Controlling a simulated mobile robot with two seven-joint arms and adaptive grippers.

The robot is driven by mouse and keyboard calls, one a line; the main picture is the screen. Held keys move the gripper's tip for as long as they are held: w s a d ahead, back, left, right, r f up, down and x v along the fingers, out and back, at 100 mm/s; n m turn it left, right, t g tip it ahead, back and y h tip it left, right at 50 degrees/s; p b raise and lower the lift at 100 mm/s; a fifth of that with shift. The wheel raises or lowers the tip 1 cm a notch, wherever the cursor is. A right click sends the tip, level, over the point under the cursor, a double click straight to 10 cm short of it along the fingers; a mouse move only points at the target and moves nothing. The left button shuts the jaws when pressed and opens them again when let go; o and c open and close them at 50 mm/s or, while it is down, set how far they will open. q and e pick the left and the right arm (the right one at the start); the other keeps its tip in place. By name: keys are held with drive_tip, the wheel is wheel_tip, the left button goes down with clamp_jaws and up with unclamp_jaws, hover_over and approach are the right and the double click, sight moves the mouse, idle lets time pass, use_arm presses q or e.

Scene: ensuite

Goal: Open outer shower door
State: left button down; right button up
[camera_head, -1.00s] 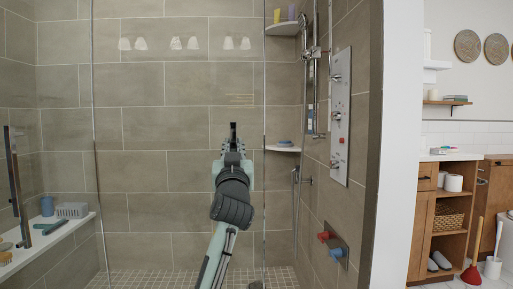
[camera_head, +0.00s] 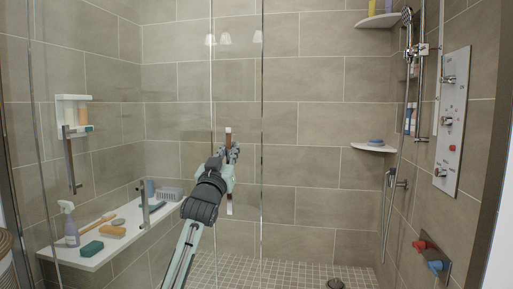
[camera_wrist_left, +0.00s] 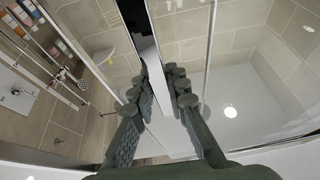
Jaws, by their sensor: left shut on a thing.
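The glass shower door (camera_head: 240,75) shows as a narrow upright pane between two bright edges in the head view. Its vertical handle (camera_head: 229,208) is a slim bar with pale ends. My left gripper (camera_head: 231,152) is shut on the handle near its upper part, and its fingers hide some of the bar. In the left wrist view my left gripper (camera_wrist_left: 157,95) has its two fingers on either side of the dark handle bar (camera_wrist_left: 135,28). My right gripper is in neither view.
A white bench (camera_head: 92,258) with bottles and brushes stands at the left behind glass. Another handle (camera_head: 70,160) is on the left glass. Corner shelves (camera_head: 372,148), a shower rail and a control panel (camera_head: 452,120) are at the right. The tiled floor (camera_head: 300,275) looks mostly clear.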

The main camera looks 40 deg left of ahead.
use_arm(q)
drive_tip(key=shift+s+a+r, duration=0.1)
drive_tip(key=shift+s+a, duration=0.4)
drive_tip(key=shift+a, duration=0.25)
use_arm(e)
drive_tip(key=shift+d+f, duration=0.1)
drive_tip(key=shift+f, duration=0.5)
use_arm(q)
drive_tip(key=c, duration=1.5)
unclamp_jaws()
drive_tip(key=shift+a, duration=0.15)
drive_tip(key=v, duration=1.2)
drive_tip(key=shift+s+a, duration=0.1)
